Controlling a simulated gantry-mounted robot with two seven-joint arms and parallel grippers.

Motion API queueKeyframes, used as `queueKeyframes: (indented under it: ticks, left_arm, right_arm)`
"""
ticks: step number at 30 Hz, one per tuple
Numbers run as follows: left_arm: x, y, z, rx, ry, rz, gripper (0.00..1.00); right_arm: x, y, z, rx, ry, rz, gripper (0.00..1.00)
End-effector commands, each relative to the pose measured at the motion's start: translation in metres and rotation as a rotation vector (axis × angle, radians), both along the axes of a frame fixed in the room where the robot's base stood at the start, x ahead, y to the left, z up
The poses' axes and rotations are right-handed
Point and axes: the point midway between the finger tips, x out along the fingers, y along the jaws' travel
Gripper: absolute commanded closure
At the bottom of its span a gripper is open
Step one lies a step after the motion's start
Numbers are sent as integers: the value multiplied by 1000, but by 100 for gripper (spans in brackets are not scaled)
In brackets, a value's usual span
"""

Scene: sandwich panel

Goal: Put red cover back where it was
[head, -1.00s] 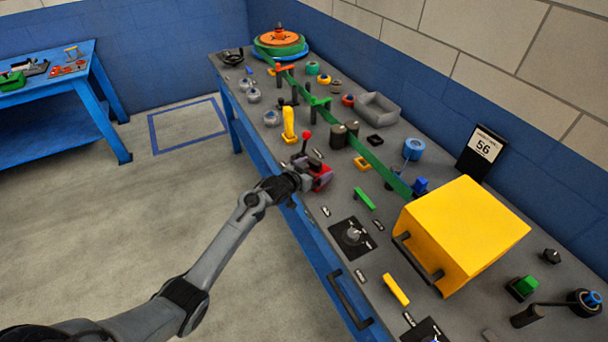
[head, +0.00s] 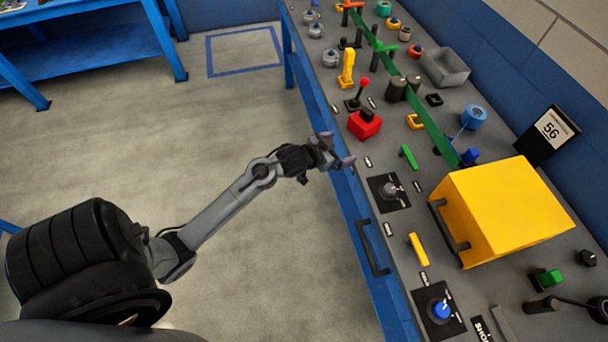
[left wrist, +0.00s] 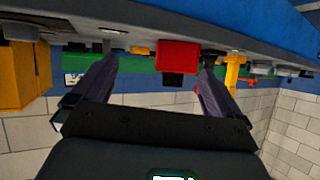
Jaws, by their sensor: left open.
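The red cover (head: 364,125) is a small red block on the grey panel, near its front edge, just in front of a red-ball lever (head: 363,92). My left gripper (head: 337,148) is open and empty, apart from the cover, on its front-left side by the panel edge. In the left wrist view, which looks upside down, the red cover (left wrist: 180,53) shows beyond and between the two spread fingers (left wrist: 157,82), with a dark part beneath it in the picture. What lies under the cover is hidden. My right gripper is not in view.
A yellow box (head: 505,205) with a dark handle stands on the panel at right. A yellow upright lever (head: 347,68) and a black dial plate (head: 388,191) are near the cover. A green bar (head: 428,118) runs behind. The floor left of the panel is clear.

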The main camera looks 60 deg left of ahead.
Motion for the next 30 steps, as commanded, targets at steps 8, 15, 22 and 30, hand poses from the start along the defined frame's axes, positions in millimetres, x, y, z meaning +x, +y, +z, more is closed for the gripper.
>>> queueKeyframes:
  ticks: [8,15,22,30]
  left_arm:
    - [-150,-112,-44,68,455,-42,0]
    - [-251,-164,-34,31,728,-108,0]
    - [-272,-174,-28,16,789,-128,0]
    - [-272,-174,-26,17,788,-126,0]
  right_arm:
    - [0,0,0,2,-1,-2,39]
    - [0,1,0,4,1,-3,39]
    - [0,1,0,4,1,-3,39]
    - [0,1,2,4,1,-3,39]
